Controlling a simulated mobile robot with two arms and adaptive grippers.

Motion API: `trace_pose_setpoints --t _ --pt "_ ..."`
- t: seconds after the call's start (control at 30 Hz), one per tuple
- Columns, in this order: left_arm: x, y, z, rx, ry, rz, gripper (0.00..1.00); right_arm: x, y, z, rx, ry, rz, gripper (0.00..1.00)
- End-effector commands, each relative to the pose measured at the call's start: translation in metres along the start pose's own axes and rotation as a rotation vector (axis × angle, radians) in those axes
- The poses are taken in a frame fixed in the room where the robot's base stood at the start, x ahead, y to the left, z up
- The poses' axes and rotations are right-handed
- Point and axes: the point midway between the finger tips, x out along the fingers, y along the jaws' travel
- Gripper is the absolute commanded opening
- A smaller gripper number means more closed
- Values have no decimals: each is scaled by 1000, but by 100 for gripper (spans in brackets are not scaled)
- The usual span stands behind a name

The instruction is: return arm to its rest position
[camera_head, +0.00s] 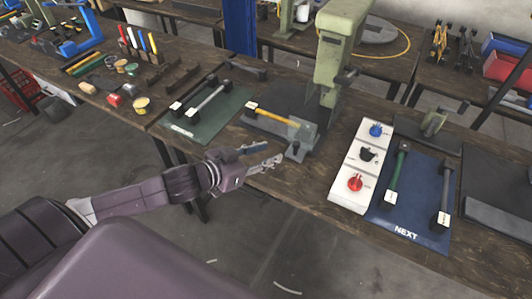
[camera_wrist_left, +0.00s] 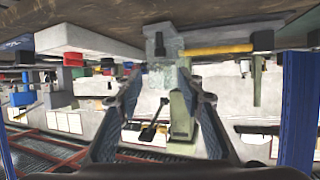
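My left gripper (camera_head: 270,156) is at the front edge of the wooden workbench (camera_head: 310,183), in front of the green press (camera_head: 342,50). Its two fingers stand apart with nothing between them. The left wrist view also shows the gripper (camera_wrist_left: 165,82) open and empty, with the bench upside down at the top. Beyond the fingers, a yellow bar (camera_head: 278,116) lies in the grey fixture (camera_head: 300,133) under the press, clear of the fingers. The left arm reaches in from the lower left. My right gripper is not in view.
A white control box (camera_head: 341,195) with blue, black and red knobs stands right of the gripper. A blue mat (camera_head: 407,228) marked NEXT holds green and grey bars. A green mat (camera_head: 215,131) with bars lies left. Open floor (camera_head: 250,228) lies in front of the bench.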

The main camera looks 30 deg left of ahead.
Motion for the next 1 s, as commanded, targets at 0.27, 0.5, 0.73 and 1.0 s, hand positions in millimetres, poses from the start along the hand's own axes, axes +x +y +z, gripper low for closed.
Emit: trace_pose_setpoints --t 0.27,0.5,0.73,1.0 --pt "0 0 0 0 0 0 35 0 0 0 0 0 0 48" --pt "0 3 4 -5 -11 -13 35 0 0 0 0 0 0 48" --pt "-18 26 56 -35 -191 -145 35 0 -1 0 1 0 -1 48" --pt "-79 66 132 -69 -550 -221 35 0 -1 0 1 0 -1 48"
